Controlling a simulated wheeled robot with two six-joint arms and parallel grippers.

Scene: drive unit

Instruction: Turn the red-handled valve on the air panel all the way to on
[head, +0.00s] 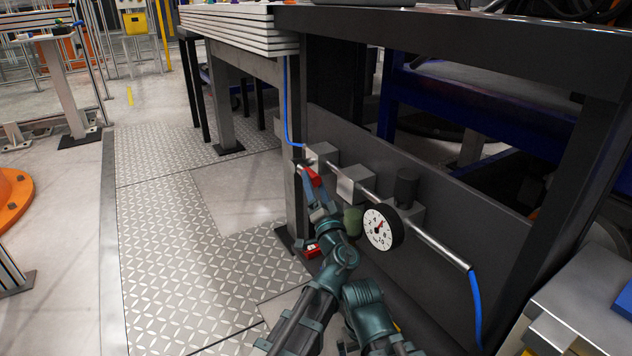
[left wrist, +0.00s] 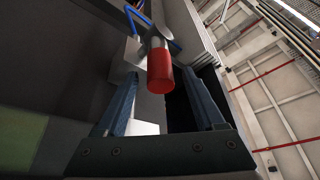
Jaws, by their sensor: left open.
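The valve's red handle (head: 312,176) is at the left end of the air panel (head: 440,185), beside the upright post. In the left wrist view the red handle (left wrist: 160,71) hangs from a grey metal lever and points toward the camera. My left gripper (head: 315,194) is just below the handle in the head view. Its two fingers are apart, one on each side of the handle's end in the wrist view, with gaps visible; I see no grip on it. The valve body is partly hidden behind the lever. My right gripper is not in view.
A metal pipe (head: 440,248) runs along the panel, with a round pressure gauge (head: 379,228) close to my left arm. A blue hose (head: 287,105) comes down at the left end. The bench top (head: 440,22) overhangs the panel. Open floor lies to the left.

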